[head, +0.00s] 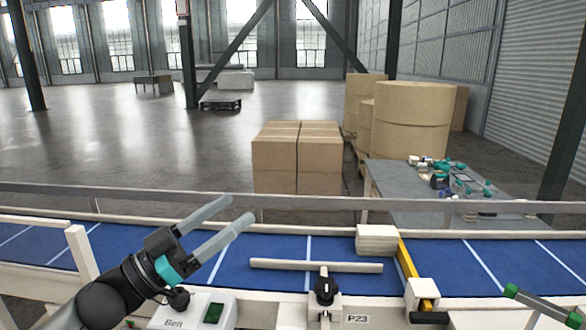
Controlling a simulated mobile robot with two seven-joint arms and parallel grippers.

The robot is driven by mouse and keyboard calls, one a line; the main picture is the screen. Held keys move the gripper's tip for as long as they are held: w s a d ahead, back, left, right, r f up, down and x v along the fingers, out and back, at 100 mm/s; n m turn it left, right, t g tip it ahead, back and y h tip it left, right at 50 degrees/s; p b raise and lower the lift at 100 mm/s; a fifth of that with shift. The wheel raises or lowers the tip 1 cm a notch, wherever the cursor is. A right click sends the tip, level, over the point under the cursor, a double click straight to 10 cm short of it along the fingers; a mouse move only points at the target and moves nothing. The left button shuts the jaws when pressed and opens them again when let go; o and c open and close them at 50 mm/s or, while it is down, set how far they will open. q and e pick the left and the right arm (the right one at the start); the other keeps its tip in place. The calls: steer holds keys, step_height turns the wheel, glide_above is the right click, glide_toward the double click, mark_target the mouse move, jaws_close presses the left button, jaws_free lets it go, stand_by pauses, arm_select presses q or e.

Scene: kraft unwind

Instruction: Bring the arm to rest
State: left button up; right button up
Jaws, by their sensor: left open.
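My left gripper (232,211) reaches in from the lower left over the near side of a conveyor with a blue belt (270,247). Its two long grey fingers point up and to the right, apart, with nothing between them. Behind the fingers the arm is black with a teal band. My right gripper does not show.
A white box marked "Belt" (191,318) with a green button is below the gripper. A black knob (325,287), a pale bar (316,266), a yellow bar (408,262) and a pale block (377,240) are to the right. Cartons (320,155) stand beyond the conveyor.

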arm_select(q)
steer(key=s+a+f+n+y, duration=0.25)
steer(key=f+n+y, duration=0.25)
steer(key=f+y, duration=0.45)
steer(key=s+a+f+n+y, duration=0.1)
steer(key=s+f+n+y, duration=0.5)
steer(key=f, duration=0.6)
steer(key=s+a+f+m+g+y, duration=0.1)
steer(key=s+f+g, duration=0.45)
steer(key=s, duration=0.45)
steer(key=s+a+f+m+g+y, duration=0.1)
steer(key=s+f+g+y, duration=0.1)
steer(key=s+f+g, duration=0.5)
steer(key=s+f+t+b, duration=0.25)
steer(key=f+b, duration=0.25)
steer(key=f, duration=2)
steer(key=s+a+f+g+b, duration=0.2)
steer(key=s+f+b, duration=0.3)
steer(key=s+f, duration=1.1)
steer(key=shift+s+a+f, duration=0.35)
steer(key=shift+a+f, duration=0.05)
steer(key=shift+f, duration=1.4)
